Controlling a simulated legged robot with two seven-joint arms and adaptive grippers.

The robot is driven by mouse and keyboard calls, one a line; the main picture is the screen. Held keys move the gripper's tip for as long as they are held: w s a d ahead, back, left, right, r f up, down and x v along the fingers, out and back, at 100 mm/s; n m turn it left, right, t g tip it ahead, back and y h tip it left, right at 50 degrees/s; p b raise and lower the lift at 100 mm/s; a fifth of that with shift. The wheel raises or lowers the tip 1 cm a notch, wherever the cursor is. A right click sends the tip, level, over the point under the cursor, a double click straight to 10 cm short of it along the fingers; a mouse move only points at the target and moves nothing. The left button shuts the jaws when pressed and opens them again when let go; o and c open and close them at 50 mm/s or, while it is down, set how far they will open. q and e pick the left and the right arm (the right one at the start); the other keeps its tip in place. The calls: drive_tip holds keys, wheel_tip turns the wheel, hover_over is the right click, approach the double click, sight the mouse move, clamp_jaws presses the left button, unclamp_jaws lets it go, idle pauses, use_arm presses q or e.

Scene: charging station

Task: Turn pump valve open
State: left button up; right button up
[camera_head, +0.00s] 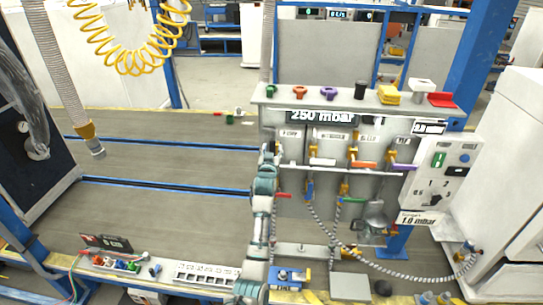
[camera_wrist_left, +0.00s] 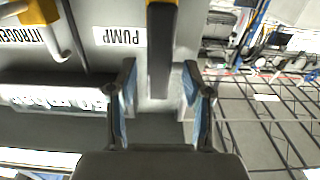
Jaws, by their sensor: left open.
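The valve panel (camera_head: 292,165) stands right of centre in the head view. In the left wrist view, upside down, a PUMP label (camera_wrist_left: 119,36) lies beside a grey handle bar (camera_wrist_left: 160,52) with a yellow part at the picture's top edge. My left gripper (camera_wrist_left: 160,70) is open, with one fingertip on each side of the bar. I cannot tell whether they touch it. In the head view, my left gripper (camera_head: 268,153) is at the panel's left end and hides this handle. My right gripper is not in view.
Coloured knobs and blocks line the panel top. Hoses (camera_head: 345,240) hang below. A white control box (camera_head: 441,170) stands at the right. The bench left of the panel is largely clear.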

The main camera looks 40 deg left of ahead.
use_arm(q)
drive_tip(key=v, duration=1.1)
drive_tip(key=shift+s+d+f, duration=0.15)
drive_tip(key=shift+s, duration=0.15)
